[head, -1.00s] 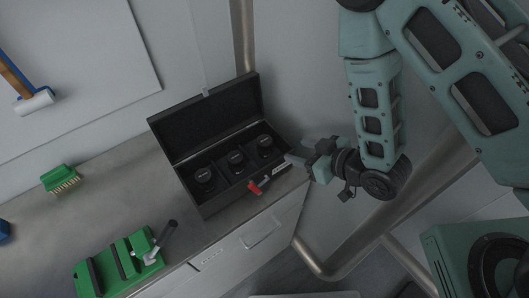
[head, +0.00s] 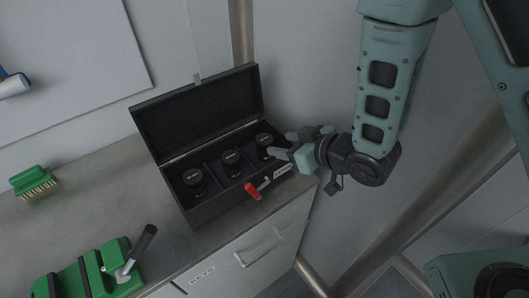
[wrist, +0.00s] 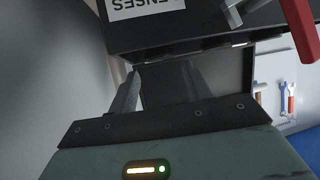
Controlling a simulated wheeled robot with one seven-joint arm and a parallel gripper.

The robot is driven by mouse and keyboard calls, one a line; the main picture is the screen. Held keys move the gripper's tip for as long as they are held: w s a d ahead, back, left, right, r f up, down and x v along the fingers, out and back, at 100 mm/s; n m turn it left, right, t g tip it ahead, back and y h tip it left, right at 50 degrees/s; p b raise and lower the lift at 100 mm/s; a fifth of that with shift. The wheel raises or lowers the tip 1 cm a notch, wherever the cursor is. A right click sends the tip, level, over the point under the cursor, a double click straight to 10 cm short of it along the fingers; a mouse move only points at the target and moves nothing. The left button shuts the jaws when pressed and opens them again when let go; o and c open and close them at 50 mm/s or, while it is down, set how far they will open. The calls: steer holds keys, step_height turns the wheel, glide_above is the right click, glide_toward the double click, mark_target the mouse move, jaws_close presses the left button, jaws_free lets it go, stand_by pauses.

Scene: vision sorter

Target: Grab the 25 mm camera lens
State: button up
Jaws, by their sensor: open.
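An open black case (head: 237,192) stands on the counter with its lid tipped back. Three black lenses stand in its compartments: a left lens (head: 193,179), a middle lens (head: 231,160) and a right lens (head: 265,142). Their markings are too small to read, so I cannot tell which is the 25 mm one. My gripper (head: 281,144) is open and empty, with its fingertips at the case's right end, close to the right lens. In the wrist view the case (wrist: 200,28) fills the top, its label upside down, and my open fingers (wrist: 160,88) point toward it; no lens shows there.
A green brush (head: 34,182) and a green holder with a black-handled tool (head: 118,262) lie on the counter (head: 95,195) to the left. A metal post (head: 242,32) stands behind the case.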

mark_target(269, 141)
steer(key=shift+p+x, duration=1.45)
steer(key=shift+x, duration=1.85)
steer(key=shift+d, duration=0.1)
steer(key=c, duration=0.8)
